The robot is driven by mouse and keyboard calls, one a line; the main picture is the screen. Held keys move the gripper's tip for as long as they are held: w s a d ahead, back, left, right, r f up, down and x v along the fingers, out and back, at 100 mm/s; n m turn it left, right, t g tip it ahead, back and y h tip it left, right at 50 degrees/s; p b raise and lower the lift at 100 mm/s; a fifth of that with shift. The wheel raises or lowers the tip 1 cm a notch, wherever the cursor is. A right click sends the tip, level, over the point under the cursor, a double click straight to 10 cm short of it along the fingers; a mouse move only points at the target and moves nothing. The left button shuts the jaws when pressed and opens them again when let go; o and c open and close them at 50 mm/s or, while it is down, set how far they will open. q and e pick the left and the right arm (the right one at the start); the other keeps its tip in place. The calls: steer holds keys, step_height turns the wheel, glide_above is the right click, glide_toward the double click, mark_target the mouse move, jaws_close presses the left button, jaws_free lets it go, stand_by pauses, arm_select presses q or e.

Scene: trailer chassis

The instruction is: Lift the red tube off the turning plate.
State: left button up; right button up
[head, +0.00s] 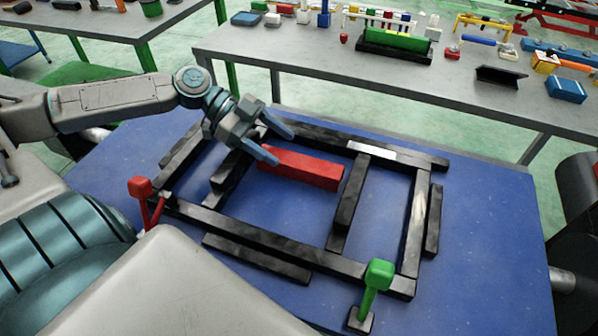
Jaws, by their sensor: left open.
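The red tube (305,169) is a square-sided bar lying within the black chassis frame, over the blue plate (480,230). I take this blue surface to be the turning plate. My left gripper (284,149) is open, with its fingers pointing right and down over the tube's left end. The nearer fingertip overlaps that end in the picture; I cannot tell whether it touches. Nothing shows held between the fingers. My right gripper is not in view.
Black frame beams (270,238) surround the tube. A red-handled clamp (140,188) stands at the left and a green-handled one (378,275) at the front right. A grey bench (300,50) with several parts stands behind. The plate's right side is clear.

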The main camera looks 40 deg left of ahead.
mark_target(295, 160)
arm_select(q)
steer(key=shift+s+b+x, duration=0.25)
steer(key=shift+b+x, duration=0.7)
steer(key=shift+x, duration=0.25)
steer(key=shift+w+d+f, duration=0.15)
steer(key=shift+d+f, duration=0.25)
steer(key=shift+d, duration=0.4)
steer(key=shift+f, duration=0.1)
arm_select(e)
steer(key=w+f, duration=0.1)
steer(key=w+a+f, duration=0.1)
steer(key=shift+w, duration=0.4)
arm_select(q)
steer(key=c, duration=1.1)
steer(key=shift+c, duration=1.1)
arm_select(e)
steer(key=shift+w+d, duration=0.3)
